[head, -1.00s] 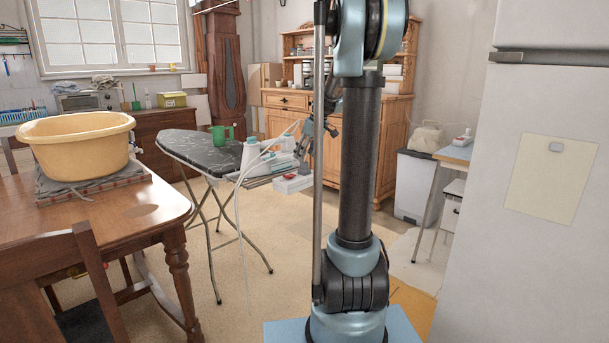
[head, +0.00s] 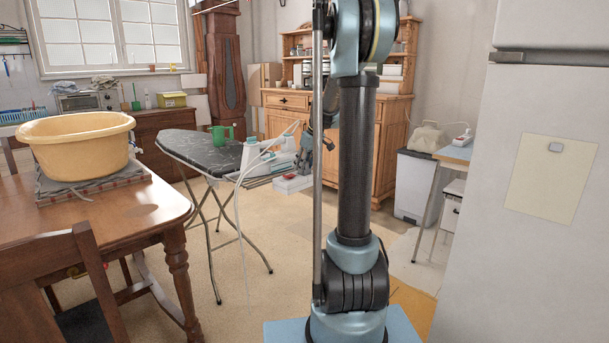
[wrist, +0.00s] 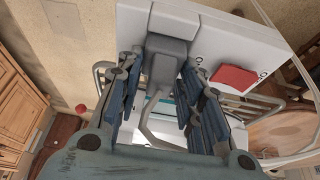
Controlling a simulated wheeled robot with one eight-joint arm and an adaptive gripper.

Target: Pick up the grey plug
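The grey plug (wrist: 168,62) sits in a white power strip (wrist: 215,50) in the wrist view, its grey cord running down between my fingers. The strip has a red switch (wrist: 234,78) to the right of the plug. My gripper (wrist: 163,75) is open, with one blue finger on each side of the plug; whether either touches it I cannot tell. In the head view the strip (head: 292,184) shows beside the end of the ironing board, and my gripper (head: 305,155) is just above it, partly hidden by my arm. The plug cannot be made out there.
A wooden table (head: 130,215) with a yellow basin (head: 75,145) stands at left. A fridge (head: 540,200) stands at right, a wooden dresser (head: 285,120) behind.

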